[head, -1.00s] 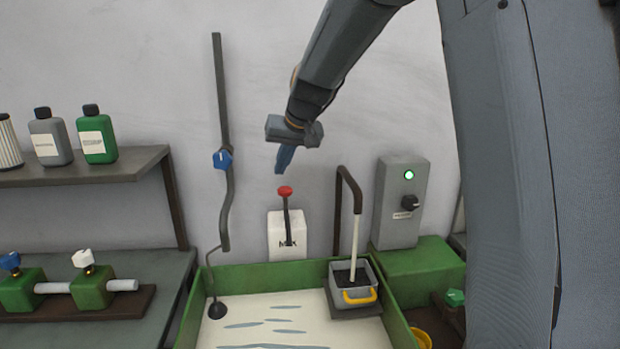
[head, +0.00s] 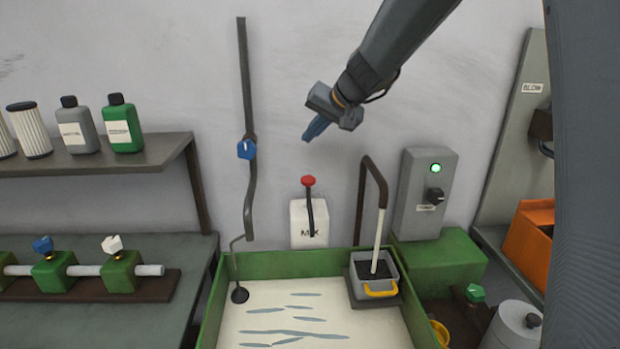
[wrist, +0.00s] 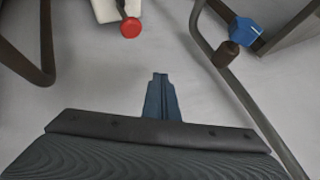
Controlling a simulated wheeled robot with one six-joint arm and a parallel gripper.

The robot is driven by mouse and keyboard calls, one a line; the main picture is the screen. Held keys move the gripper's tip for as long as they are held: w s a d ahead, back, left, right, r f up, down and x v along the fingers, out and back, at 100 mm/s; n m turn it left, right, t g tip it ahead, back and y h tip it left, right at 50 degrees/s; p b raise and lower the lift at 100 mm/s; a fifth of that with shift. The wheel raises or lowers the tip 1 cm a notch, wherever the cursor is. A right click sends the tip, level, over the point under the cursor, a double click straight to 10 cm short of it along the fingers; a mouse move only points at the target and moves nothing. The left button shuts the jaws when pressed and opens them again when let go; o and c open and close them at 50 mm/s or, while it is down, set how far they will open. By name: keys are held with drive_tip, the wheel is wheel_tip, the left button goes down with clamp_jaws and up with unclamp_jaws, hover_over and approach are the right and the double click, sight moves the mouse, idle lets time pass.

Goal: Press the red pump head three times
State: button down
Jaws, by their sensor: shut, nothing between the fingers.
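The red pump head (head: 308,181) sits on top of a dark stem on the white container marked MIX (head: 299,222), against the wall behind the green tray. My gripper (head: 307,137) is shut and empty, with its blue fingers pointing down. In the head view it appears just above the red pump head, with a gap between them. In the wrist view the shut fingertips (wrist: 160,76) are in the middle. The red pump head (wrist: 130,28) shows there at the top, left of the fingertips and apart from them.
A pipe with a blue valve knob (head: 246,150) runs down the wall to the left. A dark bent pipe (head: 374,170) and a grey switch box (head: 425,195) with a lit green lamp stand to the right. The green-rimmed tray (head: 300,264) lies in front.

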drive_tip(key=b, duration=0.6)
hover_over(308, 177)
drive_tip(key=s, duration=0.1)
drive_tip(key=f, duration=0.7)
drive_tip(key=shift+d+f, duration=0.3)
drive_tip(key=shift+d, duration=0.1)
drive_tip(key=shift+s+f+b, duration=0.1)
drive_tip(key=shift+f+b, duration=0.45)
drive_tip(key=shift+f, duration=0.1)
drive_tip(key=shift+f, duration=0.1)
idle(0.5)
drive_tip(key=shift+f+b, duration=0.3)
drive_tip(key=shift+b, duration=0.35)
drive_tip(key=shift+s+f+b, duration=0.1)
drive_tip(key=shift+f+b, duration=1.15)
drive_tip(key=shift+b, duration=0.1)
idle(1.3)
drive_tip(key=shift+r, duration=0.1)
drive_tip(key=shift+r+p, duration=0.9)
drive_tip(key=shift+r, duration=0.65)
drive_tip(key=shift+r, duration=0.1)
